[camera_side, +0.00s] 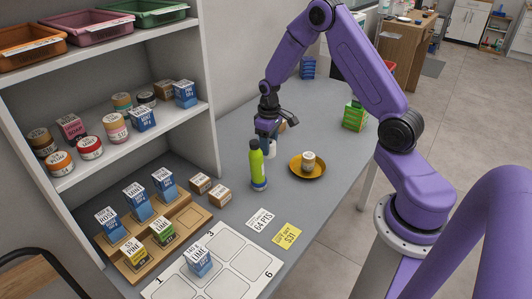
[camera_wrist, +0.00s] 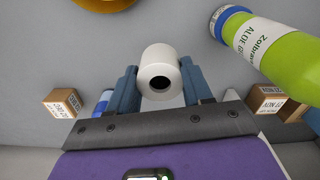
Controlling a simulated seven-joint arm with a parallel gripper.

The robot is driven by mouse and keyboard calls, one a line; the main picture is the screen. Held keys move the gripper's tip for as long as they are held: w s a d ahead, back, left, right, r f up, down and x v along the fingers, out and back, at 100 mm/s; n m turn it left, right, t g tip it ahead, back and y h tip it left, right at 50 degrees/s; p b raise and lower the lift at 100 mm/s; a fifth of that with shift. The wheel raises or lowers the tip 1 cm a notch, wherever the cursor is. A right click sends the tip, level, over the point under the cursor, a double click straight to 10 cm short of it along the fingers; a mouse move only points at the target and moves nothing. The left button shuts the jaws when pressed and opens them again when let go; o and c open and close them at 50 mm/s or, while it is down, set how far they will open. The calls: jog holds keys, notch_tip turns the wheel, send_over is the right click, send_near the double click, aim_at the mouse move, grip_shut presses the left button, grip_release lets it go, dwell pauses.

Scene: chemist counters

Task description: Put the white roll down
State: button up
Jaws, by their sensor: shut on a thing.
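The white roll (camera_wrist: 161,66) is between the two blue fingers of my gripper (camera_wrist: 160,88) in the wrist view, with its dark hole facing the camera. My gripper is shut on it. In the side view my gripper (camera_side: 267,136) points down over the grey counter (camera_side: 322,122), behind the green bottle, and part of the white roll (camera_side: 271,149) shows just right of the bottle's top. The roll seems to be above the counter; its exact height is hard to tell.
The green bottle (camera_side: 256,167) stands close by. A yellow dish (camera_side: 296,173) holding a small jar (camera_side: 308,159) is to the right. Small brown boxes (camera_side: 220,195), cards (camera_side: 288,237), a numbered mat (camera_side: 232,284) and a wooden rack (camera_side: 195,218) are nearer. A green box (camera_side: 354,117) stands farther back.

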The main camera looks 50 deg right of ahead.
jog(key=shift+w+d+f, duration=0.15)
jog(key=shift+w+f, duration=0.45)
jog(key=shift+f, duration=0.15)
jog(key=shift+w+f, duration=0.15)
jog(key=shift+f, duration=1.5)
jog(key=shift+f, duration=0.1)
jog(key=o, duration=1)
jog(key=shift+o, duration=0.2)
notch_tip(320, 180, up, 11)
jog(key=shift+r, duration=0.15)
jog(key=shift+o, duration=0.5)
jog(key=shift+r, duration=0.45)
